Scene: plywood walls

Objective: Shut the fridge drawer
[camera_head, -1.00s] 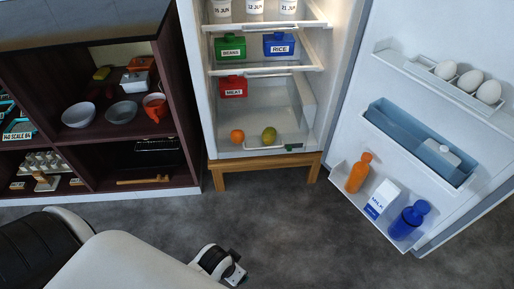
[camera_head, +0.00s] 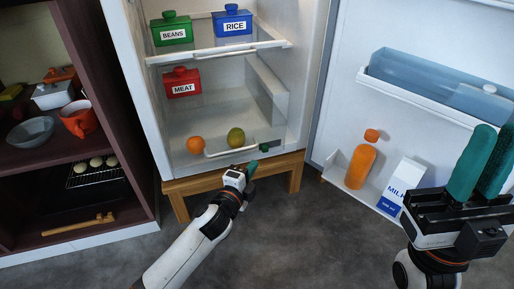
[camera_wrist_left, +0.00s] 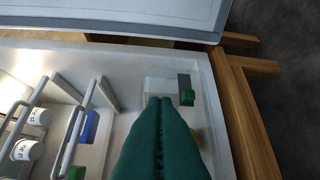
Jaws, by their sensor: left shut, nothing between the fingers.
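The fridge drawer (camera_head: 258,128) is the clear bin at the bottom of the fridge, with a white bar handle (camera_head: 230,150) at its front. My left gripper (camera_head: 252,167) is shut and empty, just in front of and below the right end of the handle. In the left wrist view its teal fingers (camera_wrist_left: 161,100) lie together, hiding part of the fridge. My right gripper (camera_head: 483,150) points upward in front of the door shelves; its jaw opening is unclear.
The fridge door (camera_head: 345,60) stands open at the right, its low shelf holding an orange bottle (camera_head: 361,167) and a milk carton (camera_head: 401,187). A red meat box (camera_head: 182,84) sits above the drawer. A dark cabinet (camera_head: 140,180) stands left. Floor in front is clear.

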